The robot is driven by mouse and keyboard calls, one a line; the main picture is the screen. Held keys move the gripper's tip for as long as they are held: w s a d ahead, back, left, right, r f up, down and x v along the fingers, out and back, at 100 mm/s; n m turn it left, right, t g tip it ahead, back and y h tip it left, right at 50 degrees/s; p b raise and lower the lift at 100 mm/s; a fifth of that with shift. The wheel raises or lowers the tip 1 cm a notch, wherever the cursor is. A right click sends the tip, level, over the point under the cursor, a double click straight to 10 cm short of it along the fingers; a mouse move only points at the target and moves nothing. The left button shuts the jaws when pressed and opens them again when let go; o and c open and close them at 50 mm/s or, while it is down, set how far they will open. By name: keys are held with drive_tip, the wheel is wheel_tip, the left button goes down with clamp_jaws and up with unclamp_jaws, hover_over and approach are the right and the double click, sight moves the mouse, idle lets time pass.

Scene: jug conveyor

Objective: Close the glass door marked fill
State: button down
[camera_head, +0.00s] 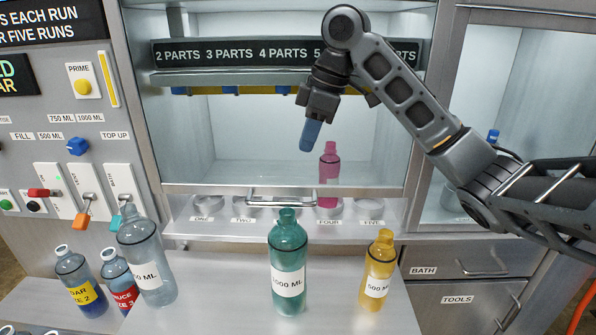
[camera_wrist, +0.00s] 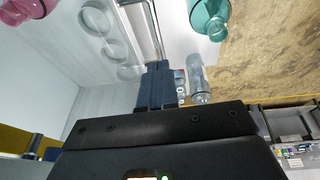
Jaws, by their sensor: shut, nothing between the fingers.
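The glass door is a clear pane over the middle bay, with a metal bottom rail (camera_head: 200,188) and a bar handle (camera_head: 282,199). The rail stands above the shelf of numbered rings, and the shelf shows below it. I cannot read a fill mark on the door itself. My gripper (camera_head: 310,136) has blue fingers, shut and empty, pointing down above the handle in the head view. In the wrist view the fingers (camera_wrist: 158,84) show beneath the handle bar (camera_wrist: 142,30); I cannot tell whether they touch it.
A pink bottle (camera_head: 329,164) stands in the bay, crossed by the rail. On the front counter stand a green bottle (camera_head: 288,262), a yellow bottle (camera_head: 378,270) and a clear bottle (camera_head: 146,265). A control panel (camera_head: 60,130) with levers is at left. Drawers (camera_head: 455,262) are at right.

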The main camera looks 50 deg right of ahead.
hover_over(291, 202)
drive_tip(key=s, duration=0.1)
wheel_tip(291, 202, down, 12)
drive_tip(key=shift+s+d+r+p, duration=0.1)
drive_tip(key=shift+p, duration=0.35)
drive_tip(key=shift+d+f, duration=0.1)
drive_tip(key=shift+f, duration=0.55)
drive_tip(key=shift+f, duration=0.1)
